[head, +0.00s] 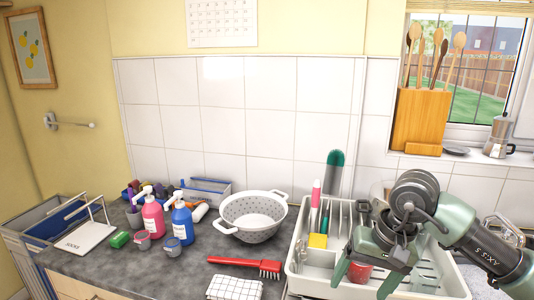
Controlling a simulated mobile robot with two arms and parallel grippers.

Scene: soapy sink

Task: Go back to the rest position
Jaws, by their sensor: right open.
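My right gripper (364,279) comes in from the right over the white dish rack (312,287). Its two green fingers point down and stand apart. A red object, perhaps a cup (358,272), shows between or behind the fingers; I cannot tell whether they touch it. My arm hides much of the rack's right part. My left gripper is not in view.
A white colander (252,214), a red brush (245,264), and pink (152,217) and blue (181,223) pump bottles stand or lie on the dark counter left of the rack. A utensil block (420,120) stands on the windowsill behind my arm.

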